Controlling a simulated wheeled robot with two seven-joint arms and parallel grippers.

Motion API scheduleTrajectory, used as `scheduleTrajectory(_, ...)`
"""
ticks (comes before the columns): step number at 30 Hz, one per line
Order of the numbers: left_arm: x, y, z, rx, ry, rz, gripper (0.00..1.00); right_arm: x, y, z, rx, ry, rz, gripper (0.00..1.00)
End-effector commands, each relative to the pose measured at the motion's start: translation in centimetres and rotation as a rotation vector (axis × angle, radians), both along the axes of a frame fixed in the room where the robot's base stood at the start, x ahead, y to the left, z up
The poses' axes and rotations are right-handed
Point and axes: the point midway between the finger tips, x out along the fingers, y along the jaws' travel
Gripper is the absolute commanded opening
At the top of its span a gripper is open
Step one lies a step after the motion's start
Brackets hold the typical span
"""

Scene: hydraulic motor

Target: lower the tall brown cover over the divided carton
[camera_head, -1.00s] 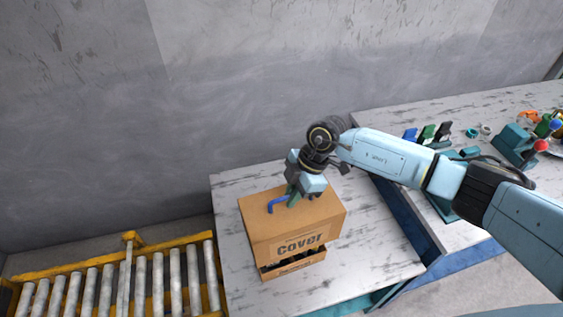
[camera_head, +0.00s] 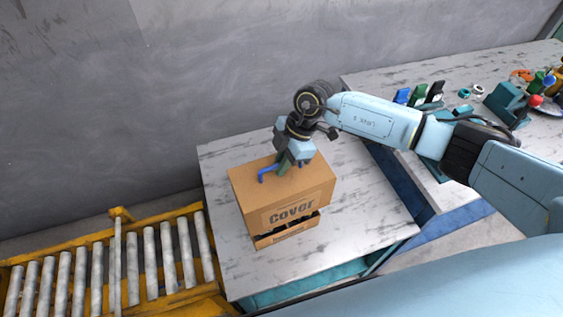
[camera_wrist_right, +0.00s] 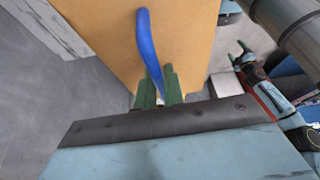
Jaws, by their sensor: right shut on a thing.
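The tall brown cover (camera_head: 248,189), marked "Cover" on its front, stands upright over the carton. A blue handle (camera_head: 266,175) is on its top; it also shows in the wrist view (camera_wrist_right: 147,40). My right gripper (camera_head: 283,168) is shut on this handle; its green fingers (camera_wrist_right: 158,88) show beside it in the wrist view. The lower part of the brown carton (camera_head: 285,236) shows below the cover's front edge, with a dark gap between. The carton's dividers are hidden. What looks like my left gripper (camera_wrist_right: 238,54) is at the right of the wrist view, fingers apart and empty.
The carton stands on a marble-topped table (camera_head: 360,205). A yellow roller conveyor (camera_head: 110,265) lies to the left. A second table (camera_head: 455,100) at the right holds several small coloured parts. A grey wall (camera_head: 220,80) is behind.

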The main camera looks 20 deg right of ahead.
Motion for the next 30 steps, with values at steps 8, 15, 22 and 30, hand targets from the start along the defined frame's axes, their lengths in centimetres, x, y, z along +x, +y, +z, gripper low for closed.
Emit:
scheduleTrajectory(8, 0.03, -0.03, 0.05, 0.000, 0.000, 0.000, 0.76, 0.03, 0.01, 0.09, 0.000, -0.001, 0.000, 0.00)
scheduleTrajectory(15, 0.04, -0.03, 0.23, 0.000, -0.001, 0.000, 0.76, 0.01, 0.04, 0.14, 0.001, 0.000, 0.001, 0.00)
scheduleTrajectory(22, 0.05, -0.03, 0.71, 0.000, -0.001, 0.000, 0.76, -0.02, 0.16, 0.25, 0.001, 0.000, 0.001, 0.00)
scheduleTrajectory(30, 0.05, -0.03, 0.80, 0.000, -0.001, 0.000, 0.76, -0.01, 0.18, 0.18, 0.001, 0.000, 0.001, 0.00)
